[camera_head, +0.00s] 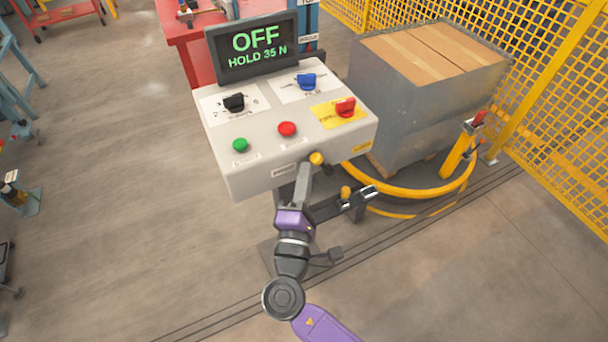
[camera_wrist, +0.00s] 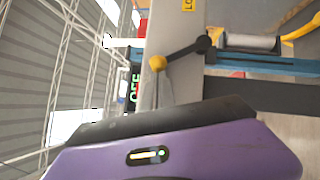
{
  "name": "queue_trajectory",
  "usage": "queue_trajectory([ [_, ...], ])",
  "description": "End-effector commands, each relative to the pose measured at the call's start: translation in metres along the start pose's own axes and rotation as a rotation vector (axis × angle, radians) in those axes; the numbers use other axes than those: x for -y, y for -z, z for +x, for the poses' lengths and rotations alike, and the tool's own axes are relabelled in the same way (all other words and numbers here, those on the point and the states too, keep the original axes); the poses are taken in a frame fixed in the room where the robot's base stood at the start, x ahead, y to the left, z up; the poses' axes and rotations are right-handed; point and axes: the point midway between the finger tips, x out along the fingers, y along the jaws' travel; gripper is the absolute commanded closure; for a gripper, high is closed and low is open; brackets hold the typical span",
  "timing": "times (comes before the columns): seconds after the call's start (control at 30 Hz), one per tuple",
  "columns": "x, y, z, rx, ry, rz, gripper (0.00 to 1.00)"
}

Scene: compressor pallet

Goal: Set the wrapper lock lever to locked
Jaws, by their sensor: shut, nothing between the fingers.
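A lever with a yellow ball knob (camera_head: 316,158) stands at the front edge of the control console. In the wrist view its knob (camera_wrist: 157,63) sits at the end of a dark arm (camera_wrist: 182,52) that runs to a round dark pivot (camera_wrist: 203,43). My gripper (camera_head: 304,172) is shut and empty, just below and left of the knob in the head view. I cannot tell whether it touches the knob. In the wrist view my gripper's dark edge and purple body fill the bottom, and the fingertips are not clear. No lever position marking is readable.
The console (camera_head: 240,178) carries black, blue and red knobs, green and red buttons, and a screen (camera_head: 253,48) reading OFF, HOLD 35 N. A dark bracket (camera_head: 328,209) with a second yellow knob (camera_head: 346,192) lies right of my gripper. A wrapped pallet load (camera_head: 405,110) and yellow ring stand beyond.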

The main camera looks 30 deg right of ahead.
Motion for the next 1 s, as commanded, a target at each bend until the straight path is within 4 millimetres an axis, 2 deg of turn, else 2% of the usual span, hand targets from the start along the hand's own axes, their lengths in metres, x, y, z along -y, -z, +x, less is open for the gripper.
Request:
queue_trajectory([
  [0.37, -0.01, -0.009, 0.006, 0.002, 0.062, 0.087, 1.0],
  [0.7, -0.023, -0.031, 0.022, 0.004, 0.232, 0.32, 1.0],
  [1.0, -0.024, -0.051, 0.037, 0.005, 0.399, 0.55, 1.0],
])
